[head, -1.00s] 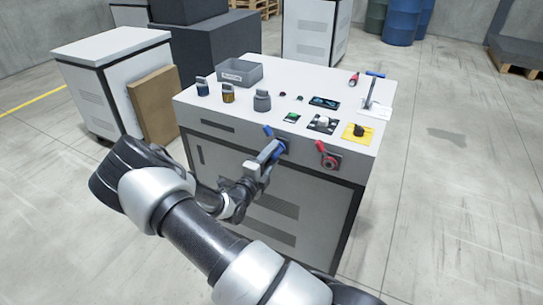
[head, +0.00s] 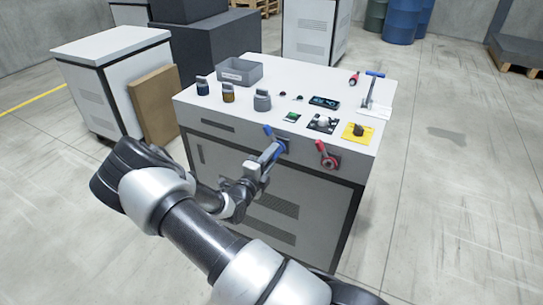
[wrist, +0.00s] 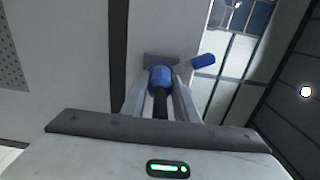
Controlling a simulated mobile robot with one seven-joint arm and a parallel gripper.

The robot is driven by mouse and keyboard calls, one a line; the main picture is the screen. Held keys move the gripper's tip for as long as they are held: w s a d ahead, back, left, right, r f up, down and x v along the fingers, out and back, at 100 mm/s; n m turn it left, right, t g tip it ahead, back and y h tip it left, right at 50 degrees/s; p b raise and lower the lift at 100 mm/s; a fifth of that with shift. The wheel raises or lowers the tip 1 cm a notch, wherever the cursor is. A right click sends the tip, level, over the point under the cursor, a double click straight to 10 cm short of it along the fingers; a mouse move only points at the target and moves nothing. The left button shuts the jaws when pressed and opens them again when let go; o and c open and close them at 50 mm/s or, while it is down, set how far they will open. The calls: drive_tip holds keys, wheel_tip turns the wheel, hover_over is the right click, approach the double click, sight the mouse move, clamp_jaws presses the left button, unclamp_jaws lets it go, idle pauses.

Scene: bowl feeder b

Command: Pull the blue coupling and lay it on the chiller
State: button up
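The blue coupling (wrist: 160,78) sits on the front face of the grey-white machine (head: 205,160), near its top edge. Its blue lever (wrist: 203,61) sticks out to the right in the wrist view, and the lever also shows in the head view (head: 268,131). My gripper (head: 266,160) is at the coupling, with one finger on each side of it. In the wrist view my gripper (wrist: 161,88) appears shut on the blue collar. I cannot tell for sure which cabinet is the chiller; a white vented cabinet (head: 110,42) stands at the left.
A red coupling (head: 327,156) is on the same face, right of the blue one. The machine top holds a grey bin (head: 240,73), several capped containers, switches and a blue-handled lever (head: 374,74). A brown board (head: 155,103) leans by the left cabinet. Floor at right is clear.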

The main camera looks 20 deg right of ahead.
clamp_jaws()
drive_tip(key=shift+a, duration=0.1)
drive_tip(key=shift+p+v, duration=1.25)
drive_tip(key=shift+v, duration=1.65)
